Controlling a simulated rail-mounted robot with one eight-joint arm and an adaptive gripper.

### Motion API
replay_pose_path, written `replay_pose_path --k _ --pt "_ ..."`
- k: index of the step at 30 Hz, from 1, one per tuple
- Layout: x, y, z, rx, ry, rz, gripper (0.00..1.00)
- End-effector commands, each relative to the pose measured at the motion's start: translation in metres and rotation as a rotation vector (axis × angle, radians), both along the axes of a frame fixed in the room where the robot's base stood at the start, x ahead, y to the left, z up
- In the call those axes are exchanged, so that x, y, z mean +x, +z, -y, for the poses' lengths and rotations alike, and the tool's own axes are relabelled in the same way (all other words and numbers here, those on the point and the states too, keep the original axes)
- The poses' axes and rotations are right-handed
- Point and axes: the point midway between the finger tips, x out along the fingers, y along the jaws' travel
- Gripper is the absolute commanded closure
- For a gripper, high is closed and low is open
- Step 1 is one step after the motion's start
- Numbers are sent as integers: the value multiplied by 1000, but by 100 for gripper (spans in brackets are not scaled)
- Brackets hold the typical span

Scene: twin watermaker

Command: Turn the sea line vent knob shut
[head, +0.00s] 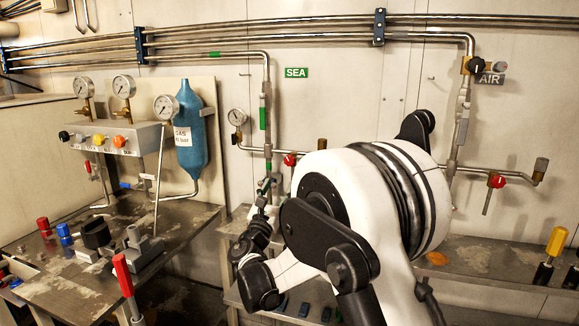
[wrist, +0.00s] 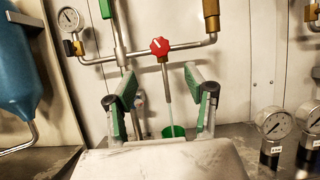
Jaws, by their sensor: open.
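The sea line vent knob, red and lobed with a white mark, sits on a horizontal branch pipe beside the green-banded pipe near the green SEA sign (head: 296,72). It shows as a red knob (head: 290,160) in the head view and at upper centre in the wrist view (wrist: 160,46). My gripper (wrist: 160,82) is open and empty, its two green-padded fingers apart. The knob appears beyond and above the gap between the fingertips, with no visible contact. In the head view my arm hides part of the area below the knob.
A thin tube drops from the knob toward a green cup (wrist: 174,131). A pressure gauge (wrist: 69,18) and blue cylinder (wrist: 14,75) stand left. Two gauges (wrist: 274,122) stand at lower right. The AIR line has its own red knob (head: 497,181).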

Motion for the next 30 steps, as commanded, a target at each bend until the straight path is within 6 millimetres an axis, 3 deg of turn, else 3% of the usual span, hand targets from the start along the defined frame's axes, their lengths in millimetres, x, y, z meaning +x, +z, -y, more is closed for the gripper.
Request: replay_pose_path --k 18,30 --pt "96 40 24 3 -1 -1 51" --pt "111 48 27 3 0 -1 51"
